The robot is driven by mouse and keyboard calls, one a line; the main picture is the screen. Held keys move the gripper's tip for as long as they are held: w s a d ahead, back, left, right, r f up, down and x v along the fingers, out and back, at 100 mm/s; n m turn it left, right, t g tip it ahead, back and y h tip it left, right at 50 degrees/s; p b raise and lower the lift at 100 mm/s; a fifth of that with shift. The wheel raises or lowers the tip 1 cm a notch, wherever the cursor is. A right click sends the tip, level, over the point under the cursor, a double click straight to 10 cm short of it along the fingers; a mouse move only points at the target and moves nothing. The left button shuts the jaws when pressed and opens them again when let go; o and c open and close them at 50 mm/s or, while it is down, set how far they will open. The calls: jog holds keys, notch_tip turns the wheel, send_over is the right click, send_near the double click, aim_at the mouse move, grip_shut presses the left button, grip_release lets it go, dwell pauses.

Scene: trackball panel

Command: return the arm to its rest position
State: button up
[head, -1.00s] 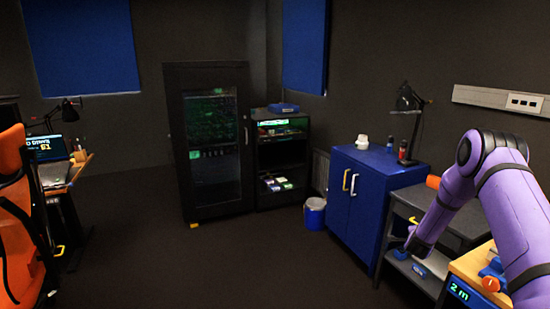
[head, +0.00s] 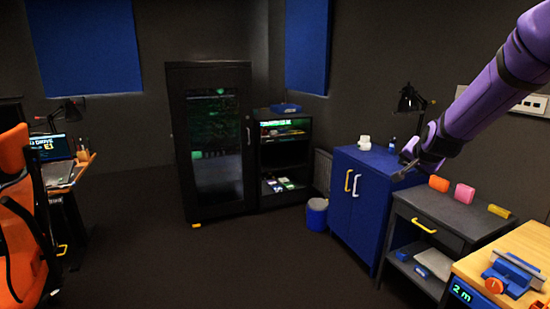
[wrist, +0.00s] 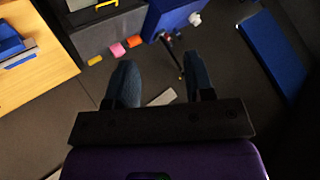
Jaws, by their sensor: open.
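My purple arm (head: 490,95) reaches in from the upper right of the head view. My gripper (head: 408,168) is at its lower end, in front of the right part of the blue cabinet's top and the lamp's stand in the picture. In the wrist view my gripper (wrist: 157,60) shows two dark fingers spread apart with nothing between them. Its fingers point out over the grey floor and wall area, clear of any object as far as I can tell.
A blue cabinet (head: 352,205) holds a white item and a black lamp (head: 408,100). Beside it, a dark drawer unit (head: 440,212) carries orange, pink and yellow pieces. A wooden bench (head: 525,245) with a blue vise (head: 512,275) is lower right.

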jog(key=s+a+r+n+g, duration=0.1)
jog(key=s+a+r+n, duration=0.15)
jog(key=s, duration=0.45)
jog(key=s+a+r+n+g+y, duration=0.1)
jog(key=s+a+r, duration=0.1)
jog(key=s+r, duration=0.35)
jog(key=s+a+r+n, duration=0.2)
jog(key=s+a, duration=0.1)
jog(key=s, duration=0.5)
jog(key=s+a+f+n+g, duration=0.1)
jog(key=s+n+g, duration=0.1)
jog(key=s, duration=1.8)
jog(key=shift+s+a+n+g, duration=0.15)
jog(key=shift+s+n+g, duration=0.2)
jog(key=shift+n, duration=0.5)
jog(key=shift+w+f, duration=0.1)
